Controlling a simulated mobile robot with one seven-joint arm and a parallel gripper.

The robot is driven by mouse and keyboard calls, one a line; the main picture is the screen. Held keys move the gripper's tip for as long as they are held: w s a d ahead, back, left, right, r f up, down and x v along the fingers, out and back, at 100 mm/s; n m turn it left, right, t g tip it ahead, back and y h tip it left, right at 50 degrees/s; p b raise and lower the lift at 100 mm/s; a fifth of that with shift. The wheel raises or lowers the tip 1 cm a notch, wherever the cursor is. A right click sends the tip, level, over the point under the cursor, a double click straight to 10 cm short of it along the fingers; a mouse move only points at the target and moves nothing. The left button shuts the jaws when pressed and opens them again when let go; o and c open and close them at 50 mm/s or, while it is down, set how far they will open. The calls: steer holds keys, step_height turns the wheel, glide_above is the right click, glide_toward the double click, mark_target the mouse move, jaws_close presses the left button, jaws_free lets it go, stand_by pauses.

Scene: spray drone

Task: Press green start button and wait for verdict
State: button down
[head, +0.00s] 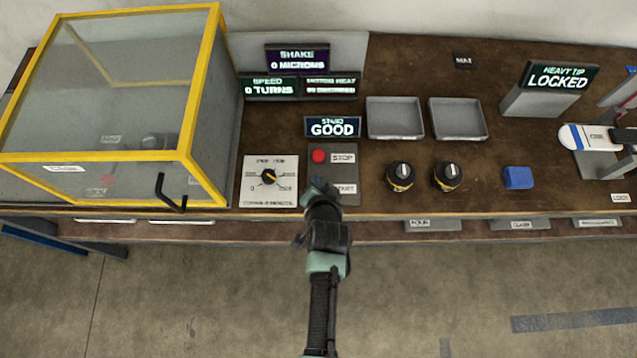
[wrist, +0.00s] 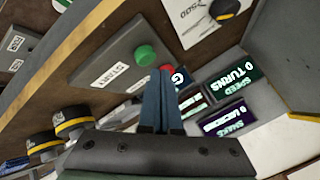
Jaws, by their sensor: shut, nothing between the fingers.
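The green start button (wrist: 145,55) shows in the wrist view on a grey plate beside the START label (wrist: 109,76). In the head view my gripper hides it; part of the START label (head: 345,189) shows. My gripper (head: 320,187) is shut and empty over the plate's lower part. In the wrist view its fingertips (wrist: 160,72) end just beside the green button; I cannot tell whether they touch anything. The red stop button (head: 318,156) sits above, next to the STOP label. The verdict display (head: 332,127) reads "STAND GOOD".
A dial panel (head: 269,180) and a yellow-framed clear guard (head: 213,110) with a black handle stand left. Displays behind read 0 microns and 0 turns. Two black knobs (head: 401,176), a blue block (head: 517,178) and two grey trays (head: 395,136) lie right. A "HEAVY TIP LOCKED" sign (head: 558,77) stands far right.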

steer(key=shift+f, duration=0.1)
steer(key=shift+f+b, duration=0.35)
